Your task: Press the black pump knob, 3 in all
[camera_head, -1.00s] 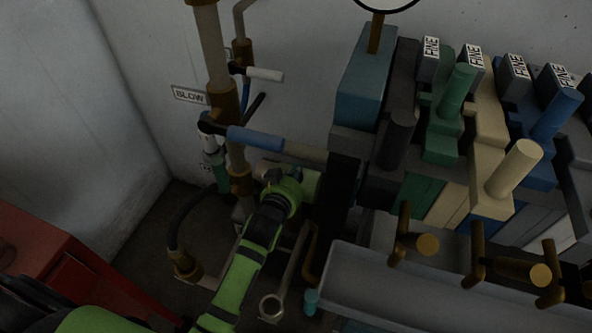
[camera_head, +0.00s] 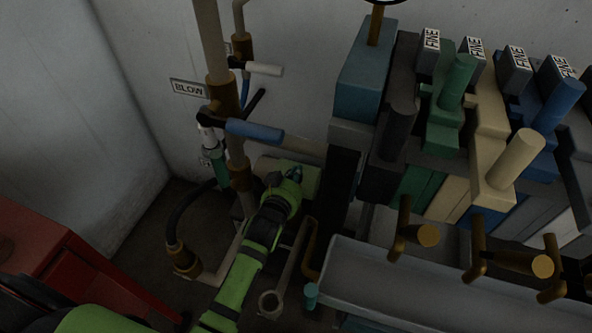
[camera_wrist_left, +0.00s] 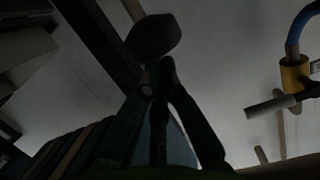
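My left gripper (camera_head: 294,174) is at the end of the green arm, low between the upright pipe and the dark column. Its teal fingertips look close together and hold nothing that I can see. In the left wrist view the fingers (camera_wrist_left: 160,72) converge to a point. A dark, rounded block (camera_wrist_left: 153,38), possibly the black pump knob, shows just beyond the tips there, and I cannot tell whether they touch it. I cannot surely pick out the knob in the head view. My right gripper is not in view.
A brass-jointed pipe (camera_head: 222,90) with a blue-handled lever (camera_head: 254,131) stands left of the gripper. A bank of coloured levers (camera_head: 515,158) and a grey trough (camera_head: 400,290) lie to the right. A red cabinet (camera_head: 40,245) is at the far left.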

